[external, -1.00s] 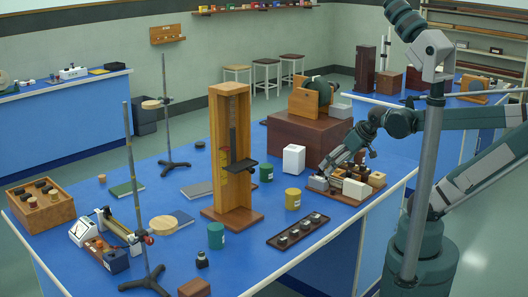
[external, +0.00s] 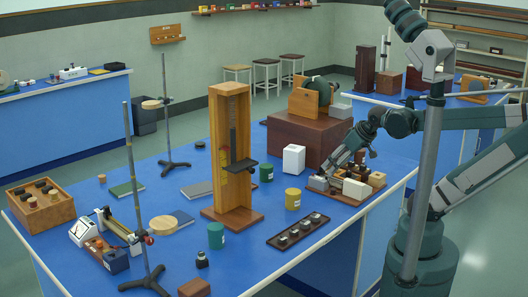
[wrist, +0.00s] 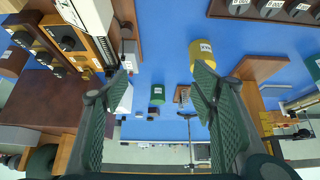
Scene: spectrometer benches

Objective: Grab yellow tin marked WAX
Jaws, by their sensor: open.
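The yellow tin (external: 292,199) is an upright cylinder with a white label, standing on the blue bench right of the wooden stand. In the wrist view, the yellow tin (wrist: 202,50) is at upper centre-right, just beyond the right fingertip, which hides part of it. Its label is too small to read surely. My gripper (wrist: 160,85) is open, with its dark green ribbed pads apart and nothing between them. In the external view, my gripper (external: 328,174) is right of and behind the tin, low over the bench near the wooden tray of blocks. It is apart from the tin.
A green tin (external: 266,173) and a white box (external: 294,158) stand behind the yellow tin. A dark rack (external: 298,232) of small knobs lies in front. The wooden tray (external: 345,198) with blocks is close right.

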